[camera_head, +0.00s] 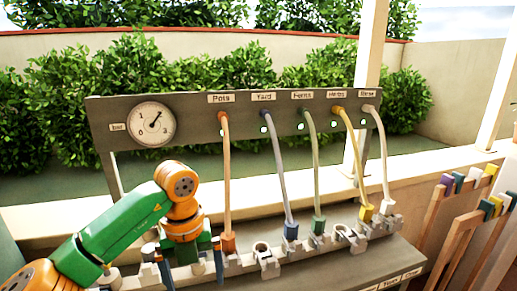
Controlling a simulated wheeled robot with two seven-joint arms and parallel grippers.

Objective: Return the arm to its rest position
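My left arm (105,245), green and orange, comes in from the lower left and bends down at its orange wrist. My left gripper (190,268) points down at the left part of the grey holder rail (185,275). Its fingers look spread apart, with part of the rail showing between them; I see no hose held. The lower ends of the fingers are partly hidden among the rail's parts. My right gripper is not in view.
A grey panel (190,105) carries a dial (152,124) and labels. Orange (226,180), blue-grey (278,170), green (315,170), yellow (353,155) and white (381,155) hoses run down to the rail. Wooden racks with coloured clips (490,208) stand at right.

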